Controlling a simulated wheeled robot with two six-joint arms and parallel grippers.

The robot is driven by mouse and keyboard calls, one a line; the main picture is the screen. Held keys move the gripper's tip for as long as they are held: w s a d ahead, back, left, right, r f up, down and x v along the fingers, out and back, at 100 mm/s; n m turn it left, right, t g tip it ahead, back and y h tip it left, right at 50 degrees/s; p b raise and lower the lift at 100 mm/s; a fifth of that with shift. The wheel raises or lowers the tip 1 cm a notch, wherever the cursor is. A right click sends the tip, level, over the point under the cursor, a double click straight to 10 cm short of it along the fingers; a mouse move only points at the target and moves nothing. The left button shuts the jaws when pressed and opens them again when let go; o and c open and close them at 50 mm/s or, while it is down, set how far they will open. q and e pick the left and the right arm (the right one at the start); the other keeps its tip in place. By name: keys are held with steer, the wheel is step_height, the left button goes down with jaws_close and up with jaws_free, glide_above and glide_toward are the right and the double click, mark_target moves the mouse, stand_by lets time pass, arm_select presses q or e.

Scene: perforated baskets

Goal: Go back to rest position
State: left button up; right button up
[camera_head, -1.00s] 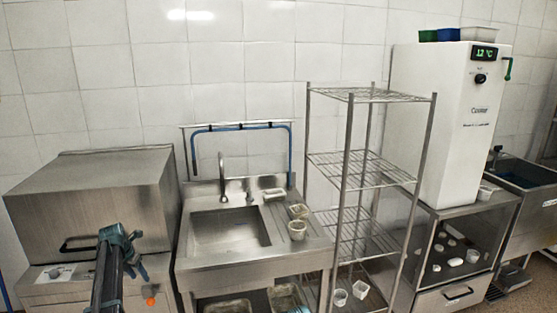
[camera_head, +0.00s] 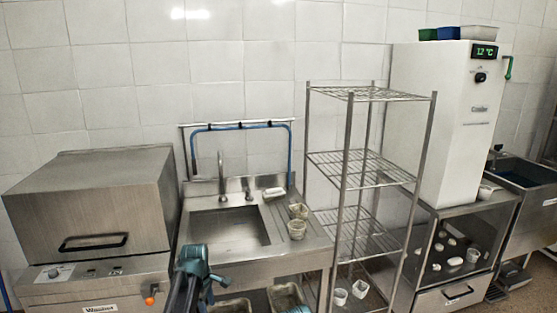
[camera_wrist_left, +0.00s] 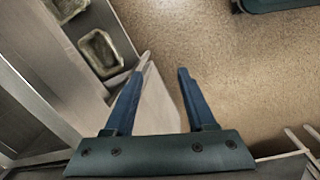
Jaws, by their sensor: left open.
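My left gripper (camera_wrist_left: 163,75) is open and empty in the left wrist view, its two blue fingers apart and pointing over the speckled floor. In the head view my left arm comes up from the bottom edge, with its teal wrist (camera_head: 193,262) in front of the sink unit's lower left part. The fingertips are not clear in that view. My right gripper is not in view.
The sink unit (camera_head: 300,262) holds several small containers on its drainboard. A steel washer (camera_head: 90,205) stands left. A wire rack (camera_head: 350,158), a white cooler (camera_head: 430,130) and a glass-fronted cabinet stand right. Perforated baskets (camera_wrist_left: 101,52) sit beneath the sink; open floor (camera_wrist_left: 230,60) lies below the gripper.

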arm_select(q)
steer(key=s+d+m, duration=0.8)
steer(key=s+m, duration=0.2)
steer(key=s, duration=0.1)
steer(key=s+d+m+g+y, duration=0.1)
steer(key=s+d+m, duration=0.7)
steer(key=s+m, duration=0.2)
steer(key=shift+s+y, duration=0.3)
steer(key=shift+s, duration=0.8)
